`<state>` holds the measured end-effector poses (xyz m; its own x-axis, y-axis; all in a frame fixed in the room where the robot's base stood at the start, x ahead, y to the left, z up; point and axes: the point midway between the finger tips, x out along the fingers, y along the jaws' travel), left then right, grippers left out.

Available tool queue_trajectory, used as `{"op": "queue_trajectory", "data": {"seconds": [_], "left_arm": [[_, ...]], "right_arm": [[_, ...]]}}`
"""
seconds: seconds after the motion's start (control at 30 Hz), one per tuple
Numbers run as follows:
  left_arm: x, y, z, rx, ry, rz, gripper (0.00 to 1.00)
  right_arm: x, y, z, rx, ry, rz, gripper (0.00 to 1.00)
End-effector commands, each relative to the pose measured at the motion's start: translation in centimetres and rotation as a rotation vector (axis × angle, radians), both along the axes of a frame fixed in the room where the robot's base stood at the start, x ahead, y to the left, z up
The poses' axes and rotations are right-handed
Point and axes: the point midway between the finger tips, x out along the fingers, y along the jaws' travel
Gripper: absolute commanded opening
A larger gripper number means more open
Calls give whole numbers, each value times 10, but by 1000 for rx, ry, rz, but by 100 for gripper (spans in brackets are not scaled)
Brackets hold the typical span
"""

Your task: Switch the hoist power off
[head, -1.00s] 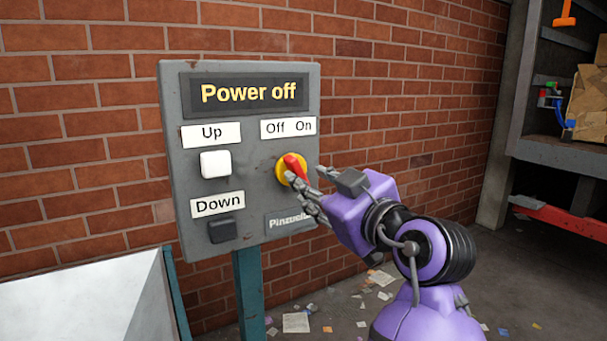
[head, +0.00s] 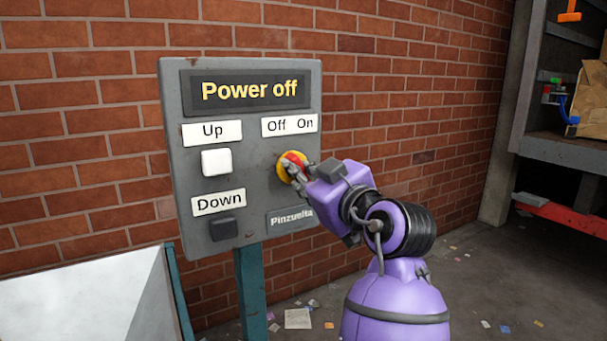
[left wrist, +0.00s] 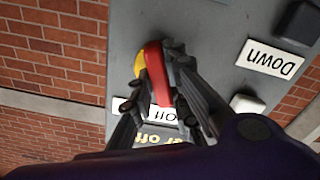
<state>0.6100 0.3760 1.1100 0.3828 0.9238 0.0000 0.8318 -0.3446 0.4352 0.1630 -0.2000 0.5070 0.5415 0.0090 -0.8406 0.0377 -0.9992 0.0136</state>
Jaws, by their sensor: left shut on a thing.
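The grey control box (head: 185,120) stands in front of the brick wall, and its display (head: 249,91) reads "Power off". The rotary switch has a yellow round base (head: 281,172) below the "Off" and "On" labels (head: 290,125). Its red handle (head: 293,157) is partly hidden by my fingers. My left gripper (head: 294,174) is at the switch, with its fingers shut around the handle. The left wrist view, upside down, shows the red handle (left wrist: 155,68) between the fingers. My right gripper is not in view.
A white Up button (head: 215,162) and a dark Down button (head: 223,229) sit on the box's left side. A teal post (head: 250,285) carries the box. A pale metal surface (head: 75,300) lies at lower left, and shelving (head: 560,150) stands at right.

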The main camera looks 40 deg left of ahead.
Motion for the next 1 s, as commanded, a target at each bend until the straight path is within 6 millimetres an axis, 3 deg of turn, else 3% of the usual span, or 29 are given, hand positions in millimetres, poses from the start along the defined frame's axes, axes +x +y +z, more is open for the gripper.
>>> {"op": "queue_trajectory", "data": {"seconds": [0.17, 0.4, 0.7, 0.73, 0.87, 1.0], "left_arm": [[0, 0, -2, -15, -37, 0, 0], [0, 0, -2, -92, -225, 0, 0], [0, 0, 0, -102, -247, 0, 0], [0, 0, 0, -102, -247, 0, 17], [0, 0, 0, -102, -246, 0, 34], [0, 0, 0, -101, -245, 0, 34]], "right_arm": [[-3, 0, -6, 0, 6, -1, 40], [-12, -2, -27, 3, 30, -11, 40], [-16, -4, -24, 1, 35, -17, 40], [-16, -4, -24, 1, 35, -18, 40], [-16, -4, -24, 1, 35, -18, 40], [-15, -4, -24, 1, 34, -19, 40]]}}
